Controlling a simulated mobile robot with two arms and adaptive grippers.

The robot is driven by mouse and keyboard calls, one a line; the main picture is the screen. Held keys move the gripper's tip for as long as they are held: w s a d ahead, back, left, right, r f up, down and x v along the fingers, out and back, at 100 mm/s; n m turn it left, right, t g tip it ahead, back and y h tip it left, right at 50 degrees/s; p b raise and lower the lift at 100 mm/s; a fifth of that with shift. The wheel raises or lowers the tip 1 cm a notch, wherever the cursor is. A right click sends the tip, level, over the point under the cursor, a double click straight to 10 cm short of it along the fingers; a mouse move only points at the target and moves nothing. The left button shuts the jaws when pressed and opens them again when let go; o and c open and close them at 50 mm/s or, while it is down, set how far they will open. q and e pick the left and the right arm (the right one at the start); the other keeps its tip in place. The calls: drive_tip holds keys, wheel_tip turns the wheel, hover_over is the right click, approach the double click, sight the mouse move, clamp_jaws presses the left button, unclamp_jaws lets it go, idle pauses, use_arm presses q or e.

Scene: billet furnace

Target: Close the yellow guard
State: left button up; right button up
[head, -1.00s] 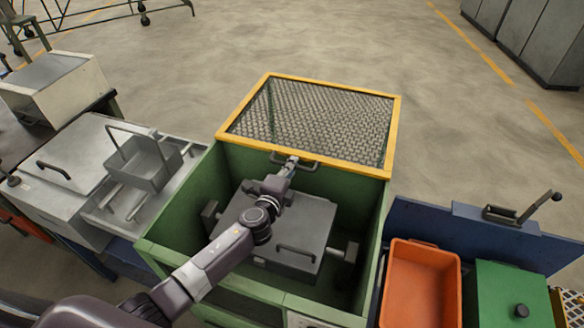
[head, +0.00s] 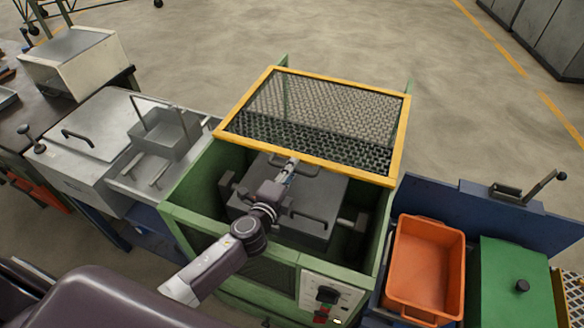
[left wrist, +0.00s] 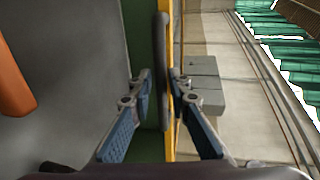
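The yellow guard (head: 311,165), a yellow frame with dark mesh, lies over the rear part of the green housing (head: 180,220). The front of the housing is uncovered, showing a grey block inside. My left gripper (head: 293,162) is at the middle of the guard's front edge. In the left wrist view my left gripper (left wrist: 162,85) has its fingers on both sides of the guard's dark handle (left wrist: 162,45), close around it. The yellow edge (left wrist: 173,130) runs beside the handle. Exact finger contact is hard to see. My right gripper is not in view.
A grey lidded unit with a small open metal box (head: 165,135) stands at the left. An orange bin (head: 425,268) and a green lid (head: 515,285) are at the right, before a blue panel. A control panel (head: 325,298) is on the housing front.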

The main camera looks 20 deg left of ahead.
use_arm(q)
drive_tip(key=shift+o, duration=0.7)
drive_tip(key=shift+r, duration=0.1)
drive_tip(key=shift+s, duration=0.25)
drive_tip(key=s+r, duration=0.2)
drive_tip(key=s, duration=0.9)
drive_tip(key=shift+s+a+r, duration=0.15)
drive_tip(key=shift+s+a, duration=0.05)
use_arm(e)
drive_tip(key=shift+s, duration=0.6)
